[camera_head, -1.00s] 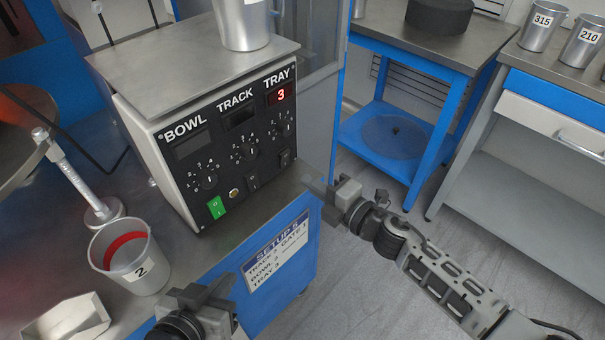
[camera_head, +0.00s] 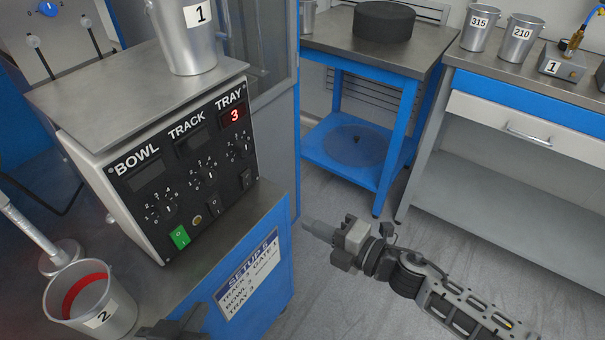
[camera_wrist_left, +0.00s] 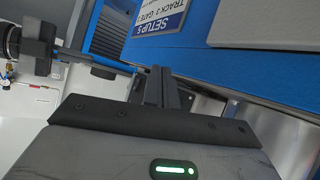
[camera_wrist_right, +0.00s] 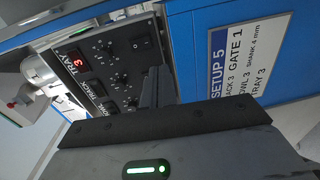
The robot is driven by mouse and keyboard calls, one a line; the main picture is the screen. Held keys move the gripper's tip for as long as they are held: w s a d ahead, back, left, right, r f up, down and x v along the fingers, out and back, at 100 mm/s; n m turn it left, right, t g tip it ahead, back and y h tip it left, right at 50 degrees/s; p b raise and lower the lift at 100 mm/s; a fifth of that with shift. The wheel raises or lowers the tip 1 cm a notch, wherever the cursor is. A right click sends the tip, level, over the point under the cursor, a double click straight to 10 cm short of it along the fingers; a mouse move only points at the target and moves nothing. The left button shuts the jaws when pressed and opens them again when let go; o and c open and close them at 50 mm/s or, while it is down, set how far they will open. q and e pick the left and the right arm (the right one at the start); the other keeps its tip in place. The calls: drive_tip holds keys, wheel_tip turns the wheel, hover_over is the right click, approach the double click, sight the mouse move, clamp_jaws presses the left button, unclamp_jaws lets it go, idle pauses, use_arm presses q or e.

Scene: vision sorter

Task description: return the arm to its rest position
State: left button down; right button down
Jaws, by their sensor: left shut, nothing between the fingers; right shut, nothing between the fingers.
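My right gripper (camera_head: 318,230) is in the head view, to the right of the blue bench front, over the floor. It is shut and empty, and its fingers point left toward the bench. In the right wrist view its fingers (camera_wrist_right: 155,88) are together, with the control panel (camera_wrist_right: 112,75) beyond them. My left gripper (camera_head: 188,322) shows only partly at the bottom edge of the head view. In the left wrist view its fingers (camera_wrist_left: 160,85) are together with nothing between them.
The control box (camera_head: 185,165) shows a red 3 under TRAY. Bucket 1 (camera_head: 183,40) stands on it and bucket 2 (camera_head: 92,300) stands to its left. A setup sign (camera_head: 250,272) is on the bench front. A blue cart (camera_head: 390,140) and a drawer bench (camera_head: 510,110) stand behind open floor.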

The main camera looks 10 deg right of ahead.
use_arm(q)
drive_tip(key=p, duration=0.2)
drive_tip(key=r+p, duration=0.1)
drive_tip(key=p, duration=0.1)
drive_tip(key=shift+a+r+g+p, duration=0.25)
drive_tip(key=shift+r+g+p, duration=0.05)
drive_tip(key=shift+p, duration=0.1)
use_arm(e)
drive_tip(key=s+d+m+h, duration=0.2)
drive_tip(key=s+m+h, duration=0.2)
drive_tip(key=m, duration=0.8)
drive_tip(key=s+d+m+g+h, duration=0.1)
drive_tip(key=s+d+m+h, duration=0.2)
drive_tip(key=s+m, duration=0.6)
drive_tip(key=m+h, duration=0.1)
drive_tip(key=m, duration=0.3)
drive_tip(key=shift+s+r+h, duration=0.15)
drive_tip(key=shift+s+h, duration=0.15)
